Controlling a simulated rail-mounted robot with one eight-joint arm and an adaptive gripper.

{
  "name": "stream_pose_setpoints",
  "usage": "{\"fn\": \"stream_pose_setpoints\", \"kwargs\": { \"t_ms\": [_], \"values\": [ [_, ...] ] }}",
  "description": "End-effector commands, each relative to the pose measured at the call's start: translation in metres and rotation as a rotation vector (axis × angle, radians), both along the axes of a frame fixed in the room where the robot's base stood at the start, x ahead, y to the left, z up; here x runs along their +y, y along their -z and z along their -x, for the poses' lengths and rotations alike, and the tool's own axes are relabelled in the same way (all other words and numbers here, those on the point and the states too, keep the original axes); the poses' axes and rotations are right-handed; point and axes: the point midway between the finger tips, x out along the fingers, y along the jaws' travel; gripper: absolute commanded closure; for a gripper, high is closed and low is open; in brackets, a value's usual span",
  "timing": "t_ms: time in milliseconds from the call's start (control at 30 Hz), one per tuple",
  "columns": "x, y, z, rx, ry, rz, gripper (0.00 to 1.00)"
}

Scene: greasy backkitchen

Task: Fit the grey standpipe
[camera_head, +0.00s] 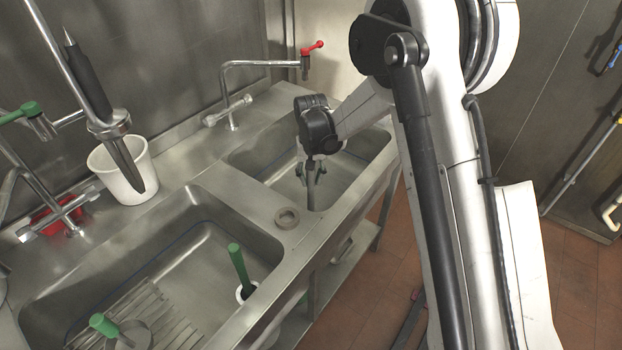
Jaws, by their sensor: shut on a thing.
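My gripper (311,172) hangs over the right sink basin (345,172), near its front-left side. It is shut on a slim grey upright pipe, the grey standpipe (312,196), which points down into the basin. The pipe's lower end is near the basin's front wall; I cannot tell whether it touches the floor or sits in a drain. The right basin's drain is not clearly visible.
The left basin (190,240) holds a green upright pipe (238,265), another green-topped piece (103,325) and a wire rack (150,310). A grey ring (287,218) lies on the divider.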

Motion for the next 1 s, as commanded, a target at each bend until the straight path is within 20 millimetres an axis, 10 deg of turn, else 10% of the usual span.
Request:
{"fn": "stream_pose_setpoints", "kwargs": {
  "t_ms": [1000],
  "values": [
    [0.0,0.016,0.0,0.0,0.0,0.0,1.0]
  ]
}}
